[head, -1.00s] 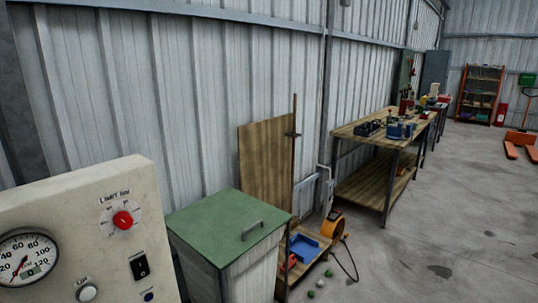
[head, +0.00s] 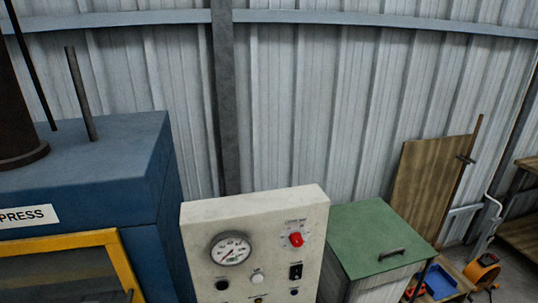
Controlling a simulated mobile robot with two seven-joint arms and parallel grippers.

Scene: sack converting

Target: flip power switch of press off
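The press (head: 120,170) is a blue machine at the left, with a "PRESS" label and a yellow-framed window. A cream control panel (head: 262,213) stands beside it at the bottom middle. The panel carries a round gauge (head: 231,249), a red rotary knob (head: 296,239), a black rocker switch (head: 295,271) and several small buttons. The rocker switch is too small to tell which way it is set. Neither of my grippers is in the head view.
A green-topped cabinet (head: 365,237) stands right of the panel. A wooden board (head: 428,185) leans on the corrugated wall. A blue tray (head: 440,283) and an orange round device (head: 482,270) sit low at the right. A workbench edge (head: 525,235) shows at the far right.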

